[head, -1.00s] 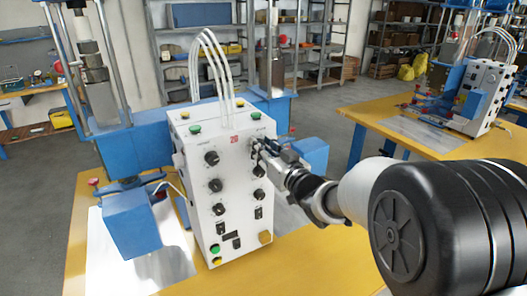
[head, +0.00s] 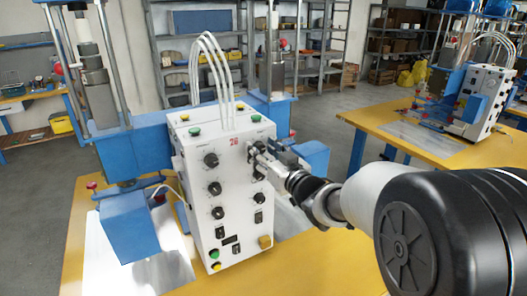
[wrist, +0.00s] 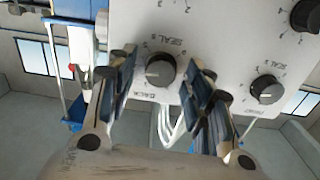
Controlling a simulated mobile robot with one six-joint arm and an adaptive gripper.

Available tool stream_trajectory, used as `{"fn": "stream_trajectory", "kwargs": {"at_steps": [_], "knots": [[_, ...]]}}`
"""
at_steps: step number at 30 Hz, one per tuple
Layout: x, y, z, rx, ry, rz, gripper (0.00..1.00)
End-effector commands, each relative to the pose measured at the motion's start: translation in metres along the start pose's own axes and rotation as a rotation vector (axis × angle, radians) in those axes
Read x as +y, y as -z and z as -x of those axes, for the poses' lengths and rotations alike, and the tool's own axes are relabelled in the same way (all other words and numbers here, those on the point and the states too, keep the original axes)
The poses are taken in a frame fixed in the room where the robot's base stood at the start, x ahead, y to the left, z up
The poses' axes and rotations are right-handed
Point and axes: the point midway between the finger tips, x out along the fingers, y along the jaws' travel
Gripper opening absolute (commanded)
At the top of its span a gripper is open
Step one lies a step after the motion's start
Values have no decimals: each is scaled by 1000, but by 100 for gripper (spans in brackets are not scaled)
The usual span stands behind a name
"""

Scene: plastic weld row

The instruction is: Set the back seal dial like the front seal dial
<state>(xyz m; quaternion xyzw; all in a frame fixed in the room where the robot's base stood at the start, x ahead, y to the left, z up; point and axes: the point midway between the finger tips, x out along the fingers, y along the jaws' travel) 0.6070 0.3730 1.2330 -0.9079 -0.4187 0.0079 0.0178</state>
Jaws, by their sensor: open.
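The white control box (head: 207,237) has two columns of black dials. The front seal dial (head: 210,160) is at the top of the left column and also shows in the wrist view (wrist: 267,90), right of my gripper, with a pale pointer mark. The back seal dial (wrist: 160,70), beside the "BACK" label, sits between my open fingers in the wrist view, its pale mark toward the left. I cannot tell whether the fingers touch it. In the head view my gripper (head: 256,157) covers most of that dial.
More dials, such as the one below the front seal dial (head: 214,188), and switches lie close under my gripper. White hoses (head: 215,70) rise from the box top. A blue machine block (head: 128,222) stands left. The yellow table (head: 315,262) is clear at front right.

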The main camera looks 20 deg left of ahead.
Motion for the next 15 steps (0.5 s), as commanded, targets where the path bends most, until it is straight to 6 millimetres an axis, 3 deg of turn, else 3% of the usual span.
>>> {"fn": "stream_trajectory", "kwargs": {"at_steps": [7, 15], "knots": [[1, 0, 14, -1, -2, -1, 47], [1, 1, 70, 1, -4, 0, 47]]}}
